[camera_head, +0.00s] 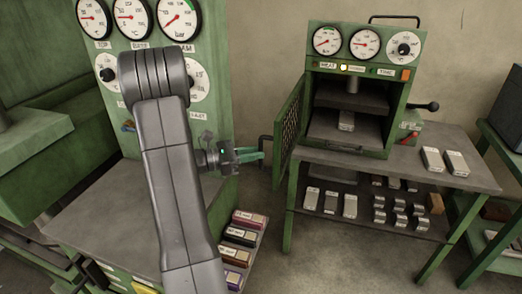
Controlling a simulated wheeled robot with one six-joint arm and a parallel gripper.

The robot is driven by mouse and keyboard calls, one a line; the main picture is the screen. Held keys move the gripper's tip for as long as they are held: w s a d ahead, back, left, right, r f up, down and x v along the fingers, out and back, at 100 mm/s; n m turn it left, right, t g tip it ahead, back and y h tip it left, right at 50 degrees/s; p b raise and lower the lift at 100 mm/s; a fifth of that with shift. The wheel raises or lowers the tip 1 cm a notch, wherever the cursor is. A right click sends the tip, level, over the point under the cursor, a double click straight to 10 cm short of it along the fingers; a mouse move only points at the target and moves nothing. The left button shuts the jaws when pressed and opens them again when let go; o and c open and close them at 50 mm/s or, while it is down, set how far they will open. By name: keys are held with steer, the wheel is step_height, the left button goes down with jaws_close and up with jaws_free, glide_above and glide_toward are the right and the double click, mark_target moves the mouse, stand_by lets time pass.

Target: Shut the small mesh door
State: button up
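The small mesh door (289,128) has a green frame and dark mesh. It stands open, swung out from the left side of the small green press (350,146), whose opening shows dark plates inside. A dark bent handle (266,138) sticks out to the left of the door. My gripper (262,155) has green fingers and points right, just left of the door and close to this handle. I cannot tell whether it touches the handle or how far apart the fingers are.
The press stands on a grey-topped green bench (430,174) with two pale metal blocks (456,163) at right. Several metal blocks lie on the shelf below. A large green gauge cabinet (97,45) stands at left. Labelled boxes (239,236) lie low in front.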

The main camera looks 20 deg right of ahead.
steer(key=shift+s+d, duration=0.15)
steer(key=shift+d, duration=1.05)
steer(key=shift+c, duration=0.3)
jaws_close()
steer(key=shift+s+d, duration=0.1)
